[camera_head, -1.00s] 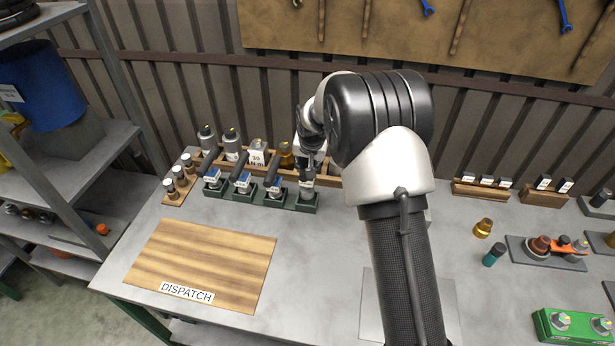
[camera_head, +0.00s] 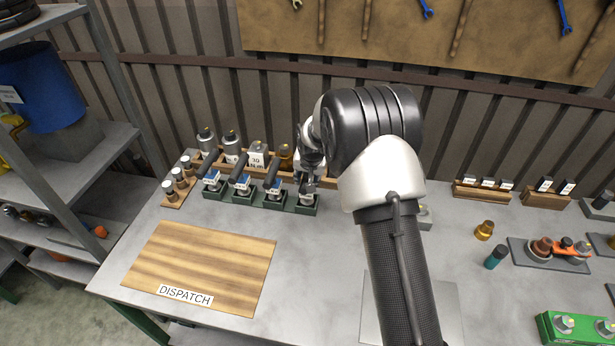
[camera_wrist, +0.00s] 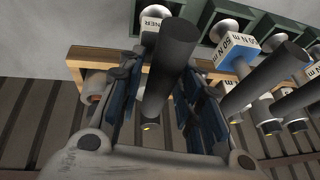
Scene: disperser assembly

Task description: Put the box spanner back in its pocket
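The box spanner shows in the wrist view as a dark round handle (camera_wrist: 172,65) with a white label ending in "NER" (camera_wrist: 155,14). Its silver end is at the rightmost pocket (camera_head: 306,208) of the green rack, and it appears seated there. My gripper (camera_wrist: 160,108) has its two blue-grey fingers apart, one on each side of the handle. Slim gaps seem to show beside the handle. In the head view my gripper (camera_head: 311,165) is above that pocket, and my wrist partly hides the spanner.
Several blue-and-white labelled tools with dark handles, such as this one (camera_head: 241,180), stand in the pockets to the left. A wooden rack (camera_head: 225,168) with bottles is close behind. The DISPATCH board (camera_head: 205,262) is empty. Small fittings and a green box (camera_head: 572,328) are at right.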

